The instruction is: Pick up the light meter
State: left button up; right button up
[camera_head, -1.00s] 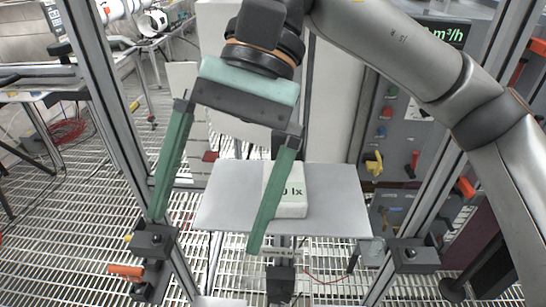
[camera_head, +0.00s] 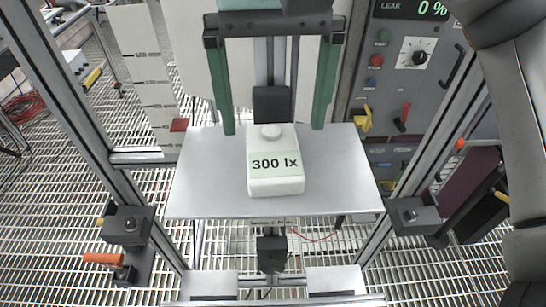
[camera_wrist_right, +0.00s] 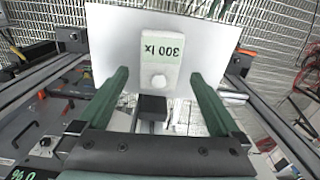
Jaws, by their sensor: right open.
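The light meter (camera_head: 275,182) is a white block with a round knob on top and a green label reading "300 lx". It sits on a grey metal plate (camera_head: 210,190), near the plate's middle. My right gripper (camera_head: 273,130) is open and empty, its two green fingers spread wide at the plate's far edge, one to each side of the meter's far end. In the right wrist view the meter (camera_wrist_right: 159,65) lies beyond and between the open fingertips (camera_wrist_right: 160,82), apart from both. My left gripper is not in view.
Metal frame posts stand on both sides of the plate, with clamps (camera_head: 128,225) on them. A grey control panel (camera_head: 440,75) with knobs and handles is at the right. A black block (camera_head: 272,104) stands behind the meter. The floor is steel grating.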

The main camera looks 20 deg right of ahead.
aim_at(274, 152)
notch_tip(274, 152, down, 5)
jog(key=shift+s+f+b, duration=0.1)
jog(key=shift+s+b, duration=0.05)
jog(key=shift+b, duration=0.3)
jog(key=c, duration=1.4)
